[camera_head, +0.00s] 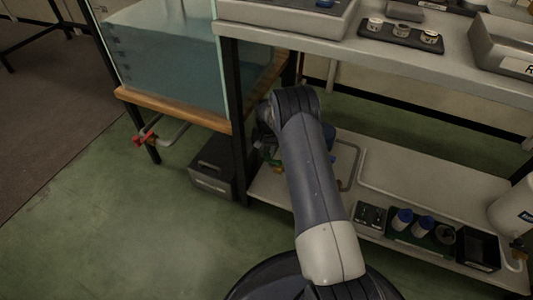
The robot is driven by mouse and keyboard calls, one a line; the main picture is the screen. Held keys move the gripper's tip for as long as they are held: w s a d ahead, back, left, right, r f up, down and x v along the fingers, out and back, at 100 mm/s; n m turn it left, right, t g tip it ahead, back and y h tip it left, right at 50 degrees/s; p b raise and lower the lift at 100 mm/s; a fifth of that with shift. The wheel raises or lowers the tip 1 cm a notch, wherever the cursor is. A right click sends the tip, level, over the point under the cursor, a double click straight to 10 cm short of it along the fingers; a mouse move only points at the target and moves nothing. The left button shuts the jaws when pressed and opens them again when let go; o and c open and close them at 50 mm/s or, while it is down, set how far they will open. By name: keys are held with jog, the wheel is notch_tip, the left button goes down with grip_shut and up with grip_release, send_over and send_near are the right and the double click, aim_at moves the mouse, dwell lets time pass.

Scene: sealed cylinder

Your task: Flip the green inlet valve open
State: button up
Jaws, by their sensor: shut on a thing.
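My arm reaches away from me to the lower shelf's left end, beside the glass water tank (170,50). My gripper (265,144) is small, dark and mostly hidden behind my arm. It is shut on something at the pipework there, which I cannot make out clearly. A small green patch (277,157) shows right by it, likely part of the green inlet valve. The valve's handle and its angle are hidden. Blue and yellow bits show around the same spot.
A red-handled tap (146,138) sits on a pipe under the tank. A dark box (212,166) stands on the floor by the table leg. The lower shelf (400,180) holds a rack with blue-capped bottles (402,219) and a dark bin (478,248). The upper bench (380,55) overhangs it.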

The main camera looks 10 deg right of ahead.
aim_at(268, 152)
jog(key=shift+w+d+m, duration=0.15)
jog(key=shift+w+m, duration=0.1)
jog(key=shift+m, duration=0.35)
jog(key=o, duration=1)
notch_tip(268, 152, up, 11)
jog(key=p, duration=0.4)
jog(key=shift+f, duration=0.15)
